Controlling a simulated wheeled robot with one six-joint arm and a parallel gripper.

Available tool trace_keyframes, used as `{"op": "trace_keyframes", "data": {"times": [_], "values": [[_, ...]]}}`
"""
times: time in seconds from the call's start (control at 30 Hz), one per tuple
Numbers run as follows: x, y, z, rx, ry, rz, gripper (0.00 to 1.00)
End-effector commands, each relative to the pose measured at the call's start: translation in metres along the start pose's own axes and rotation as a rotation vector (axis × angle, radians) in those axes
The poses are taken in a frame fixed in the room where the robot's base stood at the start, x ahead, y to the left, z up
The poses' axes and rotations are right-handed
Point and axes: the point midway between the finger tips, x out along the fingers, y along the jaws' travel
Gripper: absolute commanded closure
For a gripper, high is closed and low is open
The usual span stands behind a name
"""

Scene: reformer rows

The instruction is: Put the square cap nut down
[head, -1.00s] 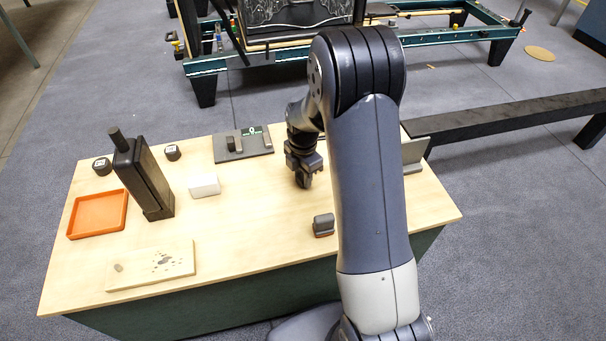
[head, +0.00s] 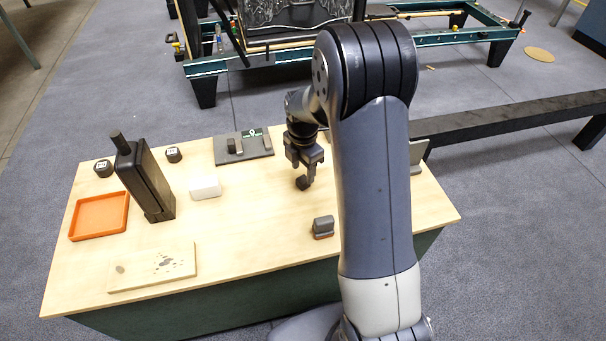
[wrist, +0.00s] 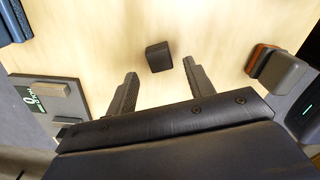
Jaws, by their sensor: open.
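The square cap nut (wrist: 158,57) is a small dark block lying on the wooden table top. In the wrist view it sits just beyond and between the two fingertips, apart from both. In the head view it is a small dark shape (head: 302,184) just below my gripper (head: 305,162). In the wrist view my gripper (wrist: 160,80) is open, with a wide empty space between its fingers. The arm hides part of the table's right side in the head view.
On the table (head: 250,222) stand a grey block with a reddish base (head: 323,227), a white block (head: 205,187), an orange tray (head: 99,236), a tall black device (head: 152,183), a dark fixture plate (head: 243,158) and a spotted board (head: 153,284). Bare wood surrounds the nut.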

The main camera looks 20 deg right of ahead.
Motion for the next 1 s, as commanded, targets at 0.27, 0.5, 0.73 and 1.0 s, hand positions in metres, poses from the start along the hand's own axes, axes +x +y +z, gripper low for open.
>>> {"op": "trace_keyframes", "data": {"times": [0.27, 0.5, 0.73, 1.0], "values": [[-0.062, 0.001, 0.0, 0.0, -0.001, 0.004, 0.5], [-0.083, 0.0, 0.0, 0.0, 0.0, 0.001, 0.5], [-0.084, 0.0, 0.0, 0.0, 0.0, 0.0, 0.5], [-0.075, 0.0, 0.0, 0.0, 0.001, -0.002, 0.5]]}}
